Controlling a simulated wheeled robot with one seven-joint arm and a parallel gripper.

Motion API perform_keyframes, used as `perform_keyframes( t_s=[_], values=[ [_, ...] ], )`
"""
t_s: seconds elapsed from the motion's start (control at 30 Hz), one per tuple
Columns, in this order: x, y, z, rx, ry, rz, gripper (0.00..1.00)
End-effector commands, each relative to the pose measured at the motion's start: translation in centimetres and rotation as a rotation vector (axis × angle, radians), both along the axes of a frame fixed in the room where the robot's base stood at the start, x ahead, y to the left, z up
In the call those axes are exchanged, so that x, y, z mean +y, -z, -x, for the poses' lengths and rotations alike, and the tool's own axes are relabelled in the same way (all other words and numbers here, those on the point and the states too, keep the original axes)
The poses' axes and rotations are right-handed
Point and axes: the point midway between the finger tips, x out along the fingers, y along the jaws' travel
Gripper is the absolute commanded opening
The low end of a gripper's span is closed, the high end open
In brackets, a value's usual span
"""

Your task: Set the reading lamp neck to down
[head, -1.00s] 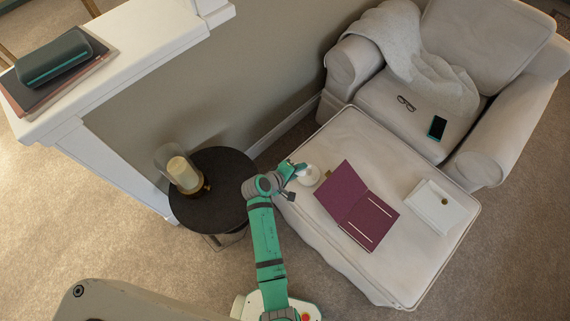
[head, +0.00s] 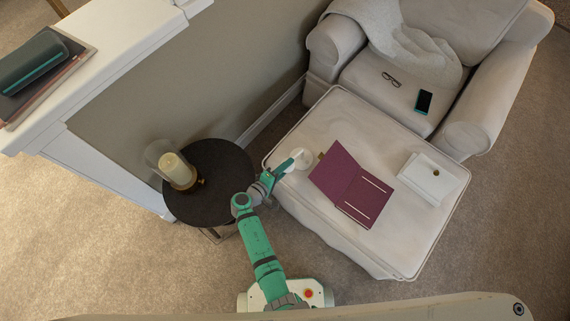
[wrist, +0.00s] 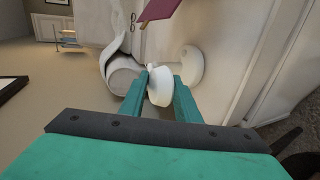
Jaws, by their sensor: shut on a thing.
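The white reading lamp (head: 304,159) stands on the ottoman's near left corner, beside the open purple book. In the wrist view, its round white base (wrist: 190,68) lies just beyond my fingertips. A rounded white part (wrist: 160,88), apparently the lamp's head on its neck, sits between my two teal fingers. My gripper (wrist: 157,90) is shut on this part. In the head view my gripper (head: 288,167) reaches the lamp from the left, partly covering it. The exact angle of the neck is hard to tell.
The pale ottoman (head: 300,205) also bears the purple book (head: 352,190) and a white box (head: 432,178). A dark round table (head: 212,205) with a candle (head: 177,168) stands close left of my arm. An armchair (head: 480,110) is behind.

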Motion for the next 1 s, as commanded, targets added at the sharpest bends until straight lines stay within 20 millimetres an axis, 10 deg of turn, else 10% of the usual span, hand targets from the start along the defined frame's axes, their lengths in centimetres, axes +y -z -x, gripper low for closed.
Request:
perform_keyframes(
  t_s=[0.63, 0.67, 0.7, 1.0],
  values=[
    [-0.07, 1.32, 0.53, 0.015, 0.000, -0.003, 0.00],
    [-0.07, 1.32, 0.53, 0.015, 0.000, -0.003, 0.33],
    [-0.07, 1.31, 0.52, 0.015, 0.000, -0.003, 0.38],
    [0.03, 1.04, 0.35, 0.010, -0.001, -0.003, 0.38]
  ],
)
